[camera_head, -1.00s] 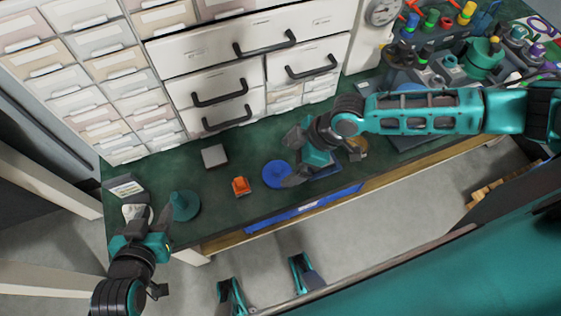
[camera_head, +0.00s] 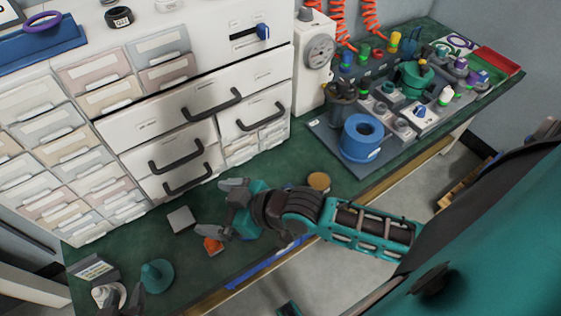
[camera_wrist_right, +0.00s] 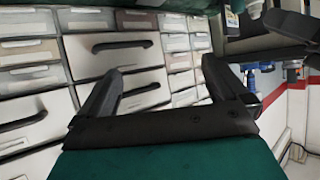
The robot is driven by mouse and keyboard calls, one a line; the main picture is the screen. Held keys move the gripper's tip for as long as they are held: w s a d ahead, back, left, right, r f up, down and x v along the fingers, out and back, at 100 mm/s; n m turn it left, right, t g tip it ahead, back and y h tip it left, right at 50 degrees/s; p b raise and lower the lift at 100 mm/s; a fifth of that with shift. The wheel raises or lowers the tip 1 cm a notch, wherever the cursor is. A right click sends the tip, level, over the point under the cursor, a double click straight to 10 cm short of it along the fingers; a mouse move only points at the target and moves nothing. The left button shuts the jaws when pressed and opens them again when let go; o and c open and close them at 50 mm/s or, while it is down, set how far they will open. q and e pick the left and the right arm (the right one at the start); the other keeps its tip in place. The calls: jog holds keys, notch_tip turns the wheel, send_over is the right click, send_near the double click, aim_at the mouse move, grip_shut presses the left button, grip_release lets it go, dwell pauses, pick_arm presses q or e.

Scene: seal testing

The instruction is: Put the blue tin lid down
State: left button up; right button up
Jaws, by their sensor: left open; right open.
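The blue tin lid is not visible now in the head view; my right arm covers the bench area where a blue disc lay earlier. My right gripper (camera_head: 224,208) is above the bench, pointing left, with its fingers apart. In the right wrist view its fingers (camera_wrist_right: 163,82) are spread with nothing between them, and drawer fronts show beyond. My left gripper (camera_head: 122,294) is low at the left, partly cut off by the frame, open beside a teal cone-shaped piece (camera_head: 157,276).
An orange block (camera_head: 212,246) and a grey square block (camera_head: 181,220) are on the green bench (camera_head: 150,235). A tan disc (camera_head: 319,181) lies behind my right arm. A blue ring-shaped piece (camera_head: 362,138) stands on a crowded tray at right. Drawers (camera_head: 190,120) line the back.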

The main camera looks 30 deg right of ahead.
jog(key=s+d+f+m+h, duration=0.2)
jog(key=d+h, duration=0.1)
jog(key=d, duration=0.2)
jog(key=s+d+f+m+t+h, duration=0.1)
jog(key=s+d+f+m+h, duration=0.1)
jog(key=d, duration=0.4)
jog(key=shift+s+f+m+t+h, duration=0.3)
jog(key=shift+s+f+m+h, duration=0.1)
jog(key=shift+s+f+m, duration=0.25)
jog(key=shift+s+d+r+p, duration=0.1)
jog(key=shift+d+r+p, duration=0.05)
jog(key=shift+r+p, duration=0.45)
jog(key=shift+s+d+r+p, duration=0.1)
jog(key=shift+r+p, duration=0.25)
jog(key=shift+p, duration=0.3)
